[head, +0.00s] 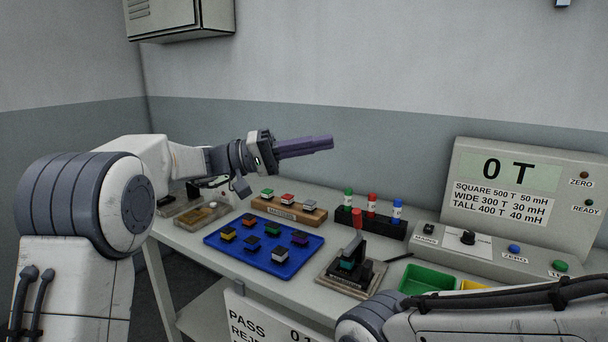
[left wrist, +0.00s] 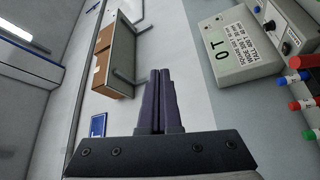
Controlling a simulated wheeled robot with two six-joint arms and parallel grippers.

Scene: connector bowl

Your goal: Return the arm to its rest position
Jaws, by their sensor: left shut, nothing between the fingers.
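My left arm comes in from the left in the head view. My left gripper (head: 331,143) is raised above the bench with its purple fingers pointing right. The fingers are shut and hold nothing. In the left wrist view the shut fingers (left wrist: 160,72) show side by side against the wall and floor behind. My right arm link (head: 480,322) shows at the lower right of the head view; its gripper is out of view.
Below on the bench lie a blue tray (head: 239,258) with several connectors, a wooden block (head: 290,217) with connectors, a black rack (head: 392,228), a clamp fixture (head: 352,262) and a green bin (head: 424,277). A meter (head: 522,190) reading "0 T" stands right. Air around the left gripper is clear.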

